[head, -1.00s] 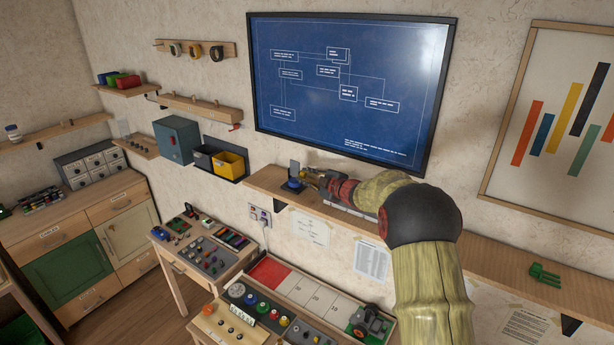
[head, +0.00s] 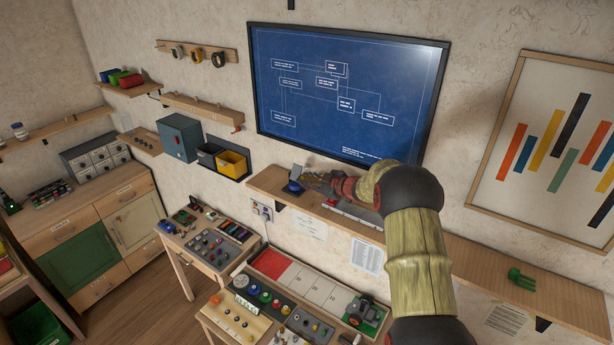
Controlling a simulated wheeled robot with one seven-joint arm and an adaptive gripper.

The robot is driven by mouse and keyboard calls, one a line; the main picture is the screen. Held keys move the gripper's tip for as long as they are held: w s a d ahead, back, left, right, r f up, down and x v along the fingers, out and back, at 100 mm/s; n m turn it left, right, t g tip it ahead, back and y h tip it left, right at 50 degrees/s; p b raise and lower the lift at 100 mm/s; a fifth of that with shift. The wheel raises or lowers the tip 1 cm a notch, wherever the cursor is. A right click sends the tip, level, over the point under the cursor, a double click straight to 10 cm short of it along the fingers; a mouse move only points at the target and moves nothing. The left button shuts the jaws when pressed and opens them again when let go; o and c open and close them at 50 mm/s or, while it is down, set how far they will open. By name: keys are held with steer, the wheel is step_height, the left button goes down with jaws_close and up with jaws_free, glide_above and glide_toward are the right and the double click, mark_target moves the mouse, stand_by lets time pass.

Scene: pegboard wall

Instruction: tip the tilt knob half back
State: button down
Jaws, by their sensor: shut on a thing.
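A small device with a blue round part (head: 293,187) and an upright dark plate (head: 296,172) stands near the left end of the long wooden wall shelf. My gripper (head: 307,180) reaches in from the right, low over the shelf, and its fingers are at this device. It is shut on the tilt knob there. The knob is small and mostly hidden by the fingers, so its exact angle cannot be told.
The wooden shelf (head: 465,262) runs right, with a green bracket-like piece (head: 520,277) on it. A large blue screen (head: 345,95) hangs just above. Benches with knobs and buttons (head: 215,245) stand below. A yellow bin (head: 232,161) hangs to the left.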

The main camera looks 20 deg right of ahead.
stand_by(0.4)
steer(key=c, duration=1.8)
jaws_free()
steer(key=shift+o, duration=0.6)
steer(key=v, duration=1.2)
steer(key=shift+w+d, duration=0.1)
steer(key=shift+d, duration=0.05)
